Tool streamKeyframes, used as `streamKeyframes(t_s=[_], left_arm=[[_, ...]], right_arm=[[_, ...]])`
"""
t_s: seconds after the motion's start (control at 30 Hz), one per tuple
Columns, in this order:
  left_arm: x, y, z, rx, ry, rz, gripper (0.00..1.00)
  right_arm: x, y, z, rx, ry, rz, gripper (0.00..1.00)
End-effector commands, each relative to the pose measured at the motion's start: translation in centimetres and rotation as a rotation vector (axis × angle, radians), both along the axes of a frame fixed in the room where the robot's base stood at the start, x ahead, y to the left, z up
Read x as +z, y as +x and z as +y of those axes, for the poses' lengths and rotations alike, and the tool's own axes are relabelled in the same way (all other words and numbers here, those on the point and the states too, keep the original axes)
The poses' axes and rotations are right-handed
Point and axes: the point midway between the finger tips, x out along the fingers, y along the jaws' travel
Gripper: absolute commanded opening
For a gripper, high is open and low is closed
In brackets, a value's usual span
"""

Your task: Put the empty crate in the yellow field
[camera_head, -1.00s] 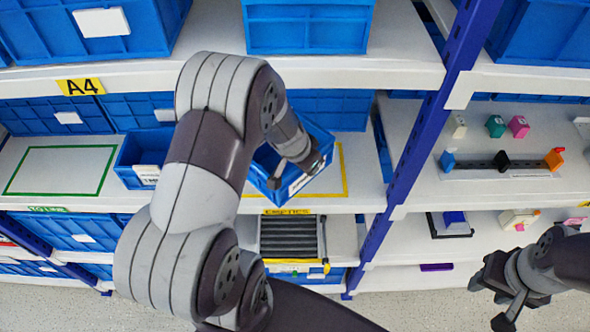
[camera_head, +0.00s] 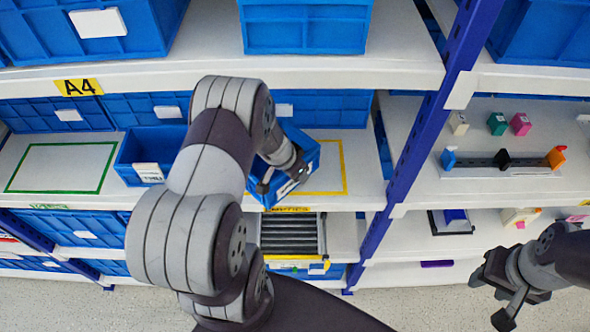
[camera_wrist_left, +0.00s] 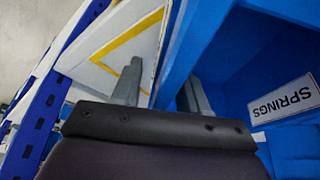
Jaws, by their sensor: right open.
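The empty blue crate (camera_head: 306,152) is at the yellow-outlined field (camera_head: 331,177) on the middle shelf, turned askew, its front low corner near the shelf edge. My left gripper (camera_head: 281,178) is at its front, partly hidden by my arm. In the left wrist view the fingers of my left gripper (camera_wrist_left: 160,95) stand on either side of a wall of the crate (camera_wrist_left: 182,55), with the yellow outline (camera_wrist_left: 125,40) beside it. Whether the crate's base rests on the shelf I cannot tell. My right gripper (camera_head: 490,300) is open and empty at the lower right.
Another blue crate (camera_head: 146,150) stands just left. A green-outlined field (camera_head: 60,168) is farther left. A blue upright (camera_head: 425,140) bounds the bay on the right. Blue bins stand behind, and a shelf runs above (camera_head: 240,78). A roller tray (camera_head: 290,235) is below.

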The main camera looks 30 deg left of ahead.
Motion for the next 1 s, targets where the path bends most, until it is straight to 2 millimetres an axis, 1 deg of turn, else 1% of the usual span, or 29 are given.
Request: streamKeyframes(t_s=[0.23,0.3,0.33,0.5,0.6,0.7,0.77,0.87,0.9,0.97,1.0], left_arm=[[0.1,0.0,0.0,0.0,0.0,0.0,0.43],[0.7,0.0,0.0,0.0,0.001,-0.001,0.43],[0.9,-0.1,0.1,0.0,0.0,-0.002,0.43],[4.2,-1.5,0.4,0.001,0.002,-0.005,0.43],[5.9,-2.2,0.6,0.001,0.002,-0.004,0.43],[7.1,-2.6,0.5,0.001,-0.001,0.001,0.43],[8.0,-2.9,-0.5,0.003,-0.011,0.02,0.43],[10.1,-3.9,-3.4,0.022,-0.035,0.087,0.43],[11.0,-4.6,-4.8,0.037,-0.04,0.12,0.43],[12.4,-6.0,-6.7,0.063,-0.039,0.169,0.43],[13.2,-7.2,-7.9,0.086,-0.032,0.201,0.43]], right_arm=[[0.2,0.0,0.0,0.0,0.0,0.0,0.43],[0.7,0.0,0.0,0.0,0.0,-0.001,0.43],[0.3,0.0,0.0,0.0,0.0,-0.001,0.43],[-0.2,0.0,0.0,0.0,0.0,0.0,0.43],[-0.4,0.0,0.0,0.0,0.0,0.0,0.43],[-0.4,0.0,0.0,0.0,0.0,0.0,0.43],[-0.4,0.0,0.0,0.0,0.0,0.0,0.43],[-0.4,0.0,0.0,0.0,0.0,0.0,0.43],[-0.4,0.0,0.0,0.0,0.0,0.0,0.43],[-0.4,0.0,0.0,0.0,0.0,0.0,0.43],[-0.4,0.0,0.0,0.0,0.0,0.0,0.43]])
